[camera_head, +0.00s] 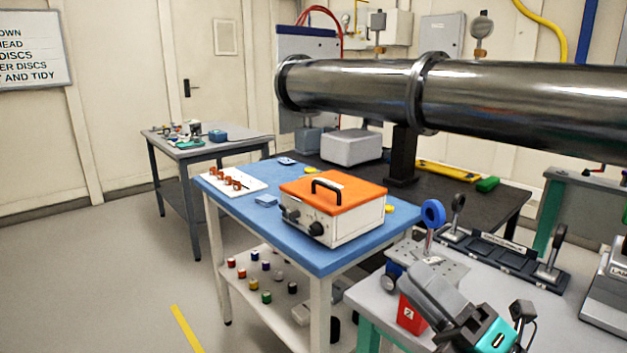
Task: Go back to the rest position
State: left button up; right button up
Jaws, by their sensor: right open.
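My right gripper (462,308) shows at the bottom right, dark grey with a teal part. It is open, and I see nothing held in it. It is in front of the grey bench (375,305) at the right and hides part of it. A red block with a white label (411,315) shows just left of the gripper; I cannot tell whether they touch. My left gripper is not in view.
A blue-topped table (330,262) carries an orange-lidded box (333,205) and a white rack (250,180). A metal beam pipe (520,95) crosses behind. A black holder (500,255) stands on the right bench. Floor (100,270) at left is clear.

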jog(key=s+d+f+m+h, duration=0.1)
jog(key=d+f+m+h, duration=0.1)
jog(key=f+m+h, duration=0.65)
jog(key=s+d+f+m+h, duration=0.15)
jog(key=f+m+h, duration=0.25)
jog(key=f+m, duration=0.8)
jog(key=s+f+m+g+h+p, duration=0.1)
jog(key=s+f+m+g+h, duration=0.1)
jog(key=s+f+m+g, duration=0.3)
jog(key=s+f+m, duration=0.4)
jog(key=s+f, duration=0.1)
jog(key=f, duration=0.2)
jog(key=shift+d+f+g, duration=0.15)
jog(key=shift+f+g, duration=0.1)
jog(key=shift+g, duration=0.05)
jog(key=shift+h, duration=0.25)
